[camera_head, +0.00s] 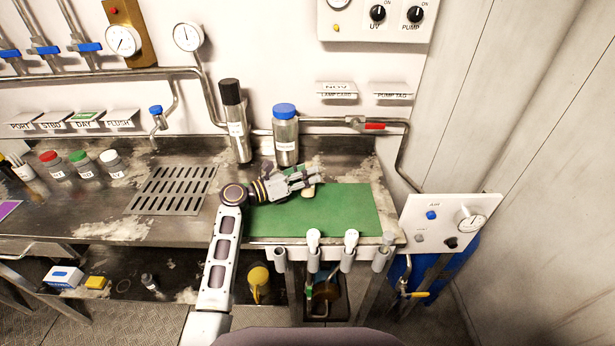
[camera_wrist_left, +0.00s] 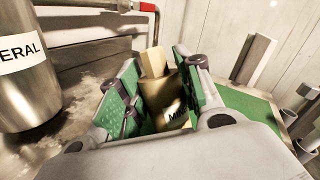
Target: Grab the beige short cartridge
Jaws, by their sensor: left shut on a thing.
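The beige short cartridge (camera_wrist_left: 172,97) is between the green-padded fingers of my left gripper (camera_wrist_left: 160,100) in the left wrist view. Its dark lettering is partly hidden, and a narrower pale beige block (camera_wrist_left: 153,62) shows at its far end. In the head view my left gripper (camera_head: 302,178) is over the back left of the green mat (camera_head: 345,212). A small beige part of the cartridge (camera_head: 308,192) shows just below the fingers. The gripper is shut on the cartridge. I cannot tell whether the cartridge touches the mat. My right gripper is not in view.
A blue-capped metal bottle (camera_head: 286,138) stands just behind my left gripper, with a tall black-topped cylinder (camera_head: 234,125) left of it. White-topped items (camera_head: 313,240) sit in holders along the front edge. The right of the mat is clear.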

